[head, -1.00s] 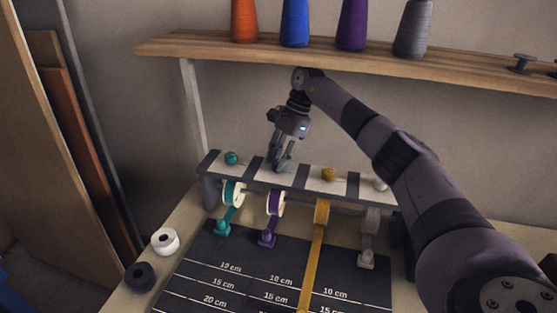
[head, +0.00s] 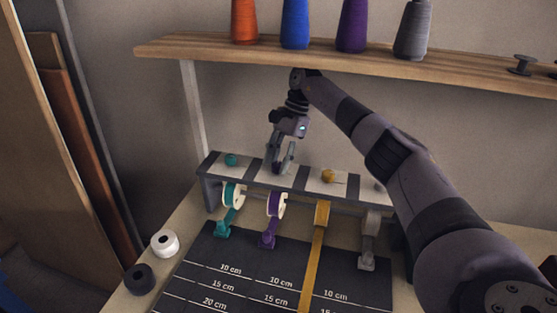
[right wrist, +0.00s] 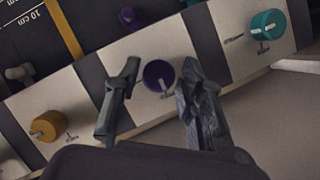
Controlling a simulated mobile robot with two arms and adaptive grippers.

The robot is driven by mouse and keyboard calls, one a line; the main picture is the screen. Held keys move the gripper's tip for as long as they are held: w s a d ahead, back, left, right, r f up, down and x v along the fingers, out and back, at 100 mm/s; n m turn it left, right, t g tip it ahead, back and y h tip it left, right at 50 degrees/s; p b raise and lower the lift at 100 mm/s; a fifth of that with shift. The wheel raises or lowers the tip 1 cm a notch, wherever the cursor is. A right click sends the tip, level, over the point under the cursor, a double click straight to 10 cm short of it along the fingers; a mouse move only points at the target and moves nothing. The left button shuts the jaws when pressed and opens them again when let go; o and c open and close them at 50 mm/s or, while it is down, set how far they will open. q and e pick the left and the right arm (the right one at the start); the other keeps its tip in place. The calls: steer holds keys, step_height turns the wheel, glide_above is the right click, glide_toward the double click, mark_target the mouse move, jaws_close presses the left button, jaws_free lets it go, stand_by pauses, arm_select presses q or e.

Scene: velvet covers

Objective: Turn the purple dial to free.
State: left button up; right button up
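The purple dial (right wrist: 158,75) sits on a white panel of the dial rail, with a small metal pin at its side. In the right wrist view it lies between the two fingertips of my right gripper (right wrist: 160,85), which is open, with a gap on each side. In the head view my right gripper (head: 280,164) is over the rail (head: 210,164) and hides the dial. The purple ribbon reel (head: 276,205) and its purple clip (head: 269,239) are below. I cannot read any setting marks. My left gripper is not in view.
The teal dial (head: 231,160) and the yellow dial (head: 328,176) flank the purple one. A wooden shelf (head: 170,48) with thread cones is above. A dark measuring mat (head: 205,252) lies in front, crossed by a yellow ribbon (head: 313,255). White and black rolls stand at the left.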

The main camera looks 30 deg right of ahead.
steer(key=shift+o, duration=1)
